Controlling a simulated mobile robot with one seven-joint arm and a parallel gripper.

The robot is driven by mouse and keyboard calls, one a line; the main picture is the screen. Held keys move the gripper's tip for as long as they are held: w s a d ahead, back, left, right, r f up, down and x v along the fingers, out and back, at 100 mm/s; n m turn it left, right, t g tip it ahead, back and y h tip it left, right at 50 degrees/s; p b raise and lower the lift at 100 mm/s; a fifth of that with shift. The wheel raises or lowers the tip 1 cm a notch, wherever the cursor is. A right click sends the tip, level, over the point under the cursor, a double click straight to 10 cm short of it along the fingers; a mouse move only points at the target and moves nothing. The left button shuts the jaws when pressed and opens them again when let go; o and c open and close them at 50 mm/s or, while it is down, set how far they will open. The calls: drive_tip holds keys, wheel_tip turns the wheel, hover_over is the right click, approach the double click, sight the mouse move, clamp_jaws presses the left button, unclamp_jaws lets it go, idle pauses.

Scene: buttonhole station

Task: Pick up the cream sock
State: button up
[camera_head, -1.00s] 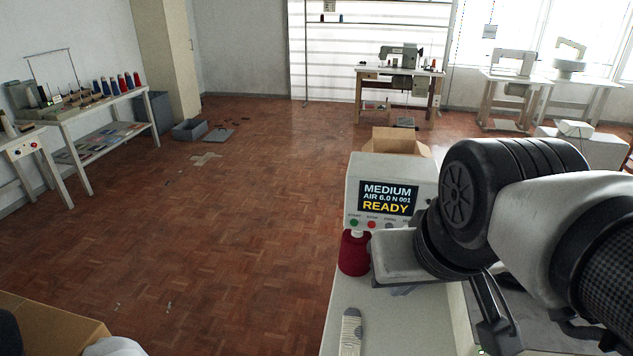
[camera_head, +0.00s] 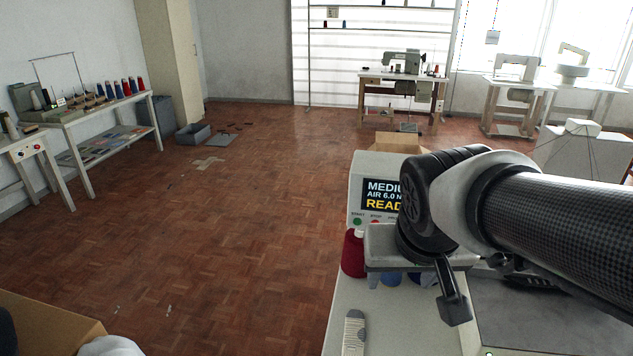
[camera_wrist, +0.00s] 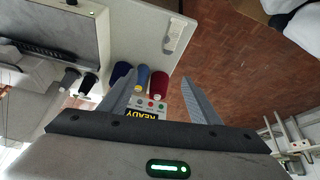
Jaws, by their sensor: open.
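I cannot make out a cream sock for certain in either view. A whitish rounded shape (camera_head: 112,346) shows at the bottom left edge of the head view, by a cardboard box (camera_head: 50,325); it is cut off, and I cannot tell what it is. My gripper (camera_wrist: 160,78) is open, with nothing visible between its two grey fingers in the wrist view. It is above the white worktable (camera_head: 385,320), in front of the machine's display box (camera_head: 359,190). In the head view my arm hides part of the display and the table's right side.
A red cone (camera_head: 353,255) and blue cones (camera_head: 391,279) stand on the table below my gripper. A light-handled tool (camera_head: 354,335) lies near its left edge. Another cardboard box (camera_head: 400,142) is behind the display box. The wooden floor (camera_head: 230,240) on the left is mostly clear.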

drive_tip(key=o, duration=0.4)
drive_tip(key=shift+m+g+h, duration=0.3)
drive_tip(key=shift+m, duration=0.1)
drive_tip(key=b+x, duration=0.1)
drive_tip(key=x, duration=0.3)
drive_tip(key=a+b+x, duration=0.1)
drive_tip(key=x, duration=0.3)
drive_tip(key=w+a+b+x, duration=0.1)
drive_tip(key=x, duration=0.3)
drive_tip(key=shift+d+f, duration=0.1)
drive_tip(key=shift+f, duration=0.15)
drive_tip(key=b, duration=0.8)
approach(354, 335)
drive_tip(key=shift+w+d+f+g, duration=0.3)
drive_tip(key=shift+d, duration=0.25)
drive_tip(key=shift+a+b+x, duration=0.2)
drive_tip(key=shift+b+x, duration=0.25)
drive_tip(key=shift+x, duration=1)
drive_tip(key=shift+a+b+x, duration=0.2)
drive_tip(key=shift+b+x, duration=0.25)
drive_tip(key=shift+x, duration=1)
